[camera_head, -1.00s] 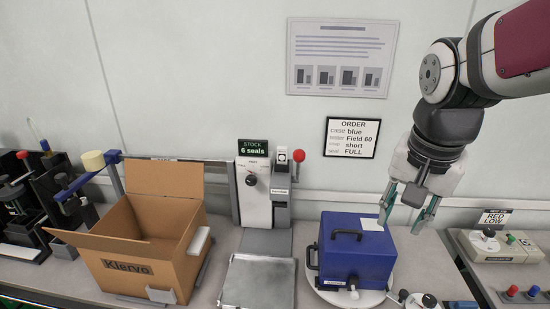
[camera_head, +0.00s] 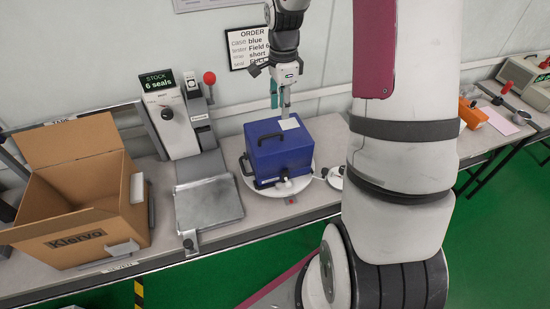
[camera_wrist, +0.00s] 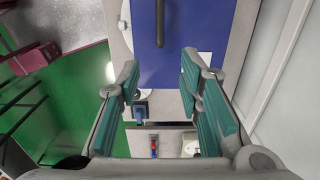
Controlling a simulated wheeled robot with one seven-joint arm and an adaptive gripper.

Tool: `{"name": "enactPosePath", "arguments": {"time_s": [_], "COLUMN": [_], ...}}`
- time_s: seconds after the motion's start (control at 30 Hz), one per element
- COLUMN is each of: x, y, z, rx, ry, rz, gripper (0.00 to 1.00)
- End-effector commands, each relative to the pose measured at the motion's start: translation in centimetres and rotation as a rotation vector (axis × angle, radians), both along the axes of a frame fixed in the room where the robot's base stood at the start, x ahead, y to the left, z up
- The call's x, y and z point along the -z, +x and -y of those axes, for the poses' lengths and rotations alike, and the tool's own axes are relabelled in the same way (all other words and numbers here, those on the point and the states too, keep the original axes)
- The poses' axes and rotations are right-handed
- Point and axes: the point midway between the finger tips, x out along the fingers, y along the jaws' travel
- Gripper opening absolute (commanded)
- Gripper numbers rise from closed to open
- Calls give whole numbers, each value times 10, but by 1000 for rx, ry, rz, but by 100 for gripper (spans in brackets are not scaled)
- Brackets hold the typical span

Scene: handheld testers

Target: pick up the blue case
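The blue case (camera_head: 272,158) stands upright on a round white turntable (camera_head: 246,180) on the bench. It has a dark handle on top, another on its left side, and a pale label on top. My gripper (camera_head: 281,108) is just above the rear of the case top, pointing down. In the wrist view, its two teal-padded fingers (camera_wrist: 160,72) are apart with nothing between them. The blue case top (camera_wrist: 205,28) with its black handle (camera_wrist: 160,22) lies ahead of the fingertips there. I cannot tell whether a fingertip touches the case.
An open cardboard box (camera_head: 133,215) stands left. A metal plate (camera_head: 208,203) and a seal press (camera_head: 168,118) are between it and the case. An order sign (camera_head: 250,47) hangs behind. My own arm hides the bench right of the case.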

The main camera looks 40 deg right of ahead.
Motion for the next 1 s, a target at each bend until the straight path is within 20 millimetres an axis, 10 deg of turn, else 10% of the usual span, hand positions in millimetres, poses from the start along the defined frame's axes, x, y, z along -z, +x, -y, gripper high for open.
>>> {"name": "enactPosePath", "arguments": {"time_s": [1.0], "x": [103], "y": [0], "z": [1], "rx": [-2], "ry": [-1], "rz": [2], "gripper": [33]}}
